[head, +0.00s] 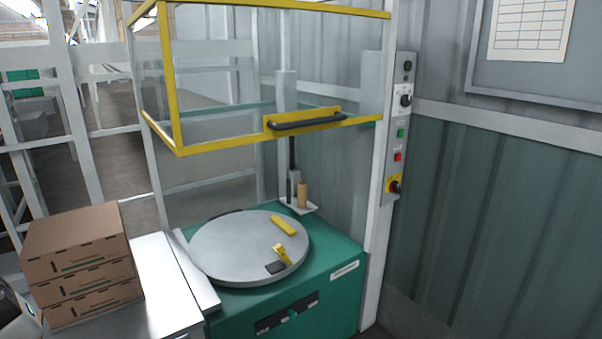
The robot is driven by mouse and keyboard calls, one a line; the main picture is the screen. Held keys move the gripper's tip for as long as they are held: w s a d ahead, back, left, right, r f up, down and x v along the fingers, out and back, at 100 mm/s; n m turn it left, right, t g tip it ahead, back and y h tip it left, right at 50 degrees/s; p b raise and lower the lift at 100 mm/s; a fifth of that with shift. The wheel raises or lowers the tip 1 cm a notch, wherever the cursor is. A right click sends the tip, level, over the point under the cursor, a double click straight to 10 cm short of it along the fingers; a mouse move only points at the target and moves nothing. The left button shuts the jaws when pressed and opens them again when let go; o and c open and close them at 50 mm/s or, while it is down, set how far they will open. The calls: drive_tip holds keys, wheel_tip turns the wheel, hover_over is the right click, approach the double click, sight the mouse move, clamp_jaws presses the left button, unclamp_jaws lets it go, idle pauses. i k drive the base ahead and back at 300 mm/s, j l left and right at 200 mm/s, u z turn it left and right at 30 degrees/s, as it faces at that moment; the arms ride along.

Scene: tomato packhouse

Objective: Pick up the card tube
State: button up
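A small tan upright cylinder, which looks like the card tube (302,194), stands at the back of the green machine, behind the round turntable. It is on a small white bracket plate (299,207), close to a thin dark upright rod. My gripper is not in view. A dark and white piece cut off at the lower left edge may be part of my arm, but I cannot tell.
The grey turntable (225,248) on the green base (335,290) carries a yellow bar and a yellow-and-black piece. A raised yellow-framed clear guard (225,147) hangs above. Stacked cartons (78,245) stand on a metal table (165,285) at left. A control panel (402,130) is at right.

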sight(301, 186)
drive_tip(key=i+l, duration=0.15)
drive_tip(key=l, duration=0.2)
drive_tip(key=i+l+u, duration=0.15)
drive_tip(key=l, duration=0.2)
drive_tip(key=i+l, duration=0.2)
drive_tip(key=l, duration=0.2)
drive_tip(key=i+l+u, duration=0.15)
drive_tip(key=l, duration=0.2)
drive_tip(key=i+l, duration=0.1)
drive_tip(key=l, duration=0.3)
drive_tip(key=i+l+u, duration=0.1)
drive_tip(key=l, duration=0.25)
drive_tip(key=i+l, duration=0.15)
drive_tip(key=l, duration=0.15)
drive_tip(key=i+l+u, duration=0.15)
drive_tip(key=i+j, duration=0.1)
drive_tip(key=i, duration=0.55)
drive_tip(key=i+j, duration=0.1)
drive_tip(key=i, duration=0.5)
drive_tip(key=i+j, duration=0.1)
drive_tip(key=i, duration=0.55)
